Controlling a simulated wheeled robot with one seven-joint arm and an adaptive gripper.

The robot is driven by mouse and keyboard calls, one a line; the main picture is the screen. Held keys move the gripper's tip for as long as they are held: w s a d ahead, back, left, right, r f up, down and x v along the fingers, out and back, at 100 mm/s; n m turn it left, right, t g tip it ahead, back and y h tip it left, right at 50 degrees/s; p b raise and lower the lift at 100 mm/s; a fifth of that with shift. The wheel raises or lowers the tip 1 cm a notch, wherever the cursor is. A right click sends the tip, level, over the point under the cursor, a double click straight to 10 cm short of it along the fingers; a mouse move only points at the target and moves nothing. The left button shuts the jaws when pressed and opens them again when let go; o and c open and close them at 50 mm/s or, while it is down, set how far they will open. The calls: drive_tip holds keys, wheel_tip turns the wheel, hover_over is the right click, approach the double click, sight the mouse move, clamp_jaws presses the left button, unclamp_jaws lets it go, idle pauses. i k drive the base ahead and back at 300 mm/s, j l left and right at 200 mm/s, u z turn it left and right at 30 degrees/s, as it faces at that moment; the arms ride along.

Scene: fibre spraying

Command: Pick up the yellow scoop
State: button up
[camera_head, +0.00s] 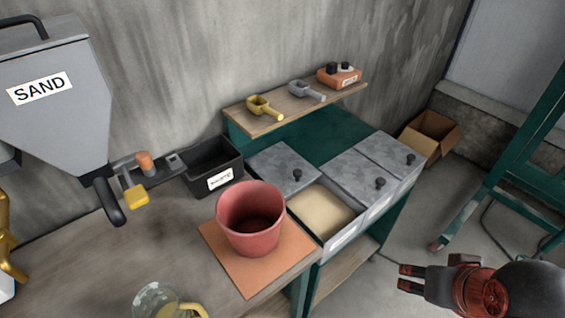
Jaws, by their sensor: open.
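The yellow scoop (264,107) lies on the wooden shelf (258,127) against the back wall, near the shelf's left end. Its round-ended handle points to the lower right. My gripper (404,278) is at the lower right, open and empty, with its dark fingers pointing left. It is well apart from the scoop, to the right of the bins and in front of them in the picture.
A grey scoop (306,91) and an orange box with dark knobs (339,76) share the shelf. Below are lidded bins (345,177) and an open bin of pale material (322,212). A red bucket (252,220) stands on an orange mat (285,263). A sand hopper (50,125) is at left.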

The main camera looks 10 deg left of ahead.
sight(257, 104)
drive_tip(key=i+l, duration=0.15)
drive_tip(key=i, duration=0.25)
drive_tip(key=i+l, duration=0.15)
drive_tip(key=i, duration=0.3)
drive_tip(key=i+u, duration=0.15)
drive_tip(key=u, duration=0.25)
drive_tip(key=i+l+u, duration=0.1)
drive_tip(key=u, duration=0.3)
drive_tip(key=i+l+u, duration=0.1)
drive_tip(key=u, duration=0.3)
drive_tip(key=l+u, duration=0.1)
drive_tip(key=u, duration=0.45)
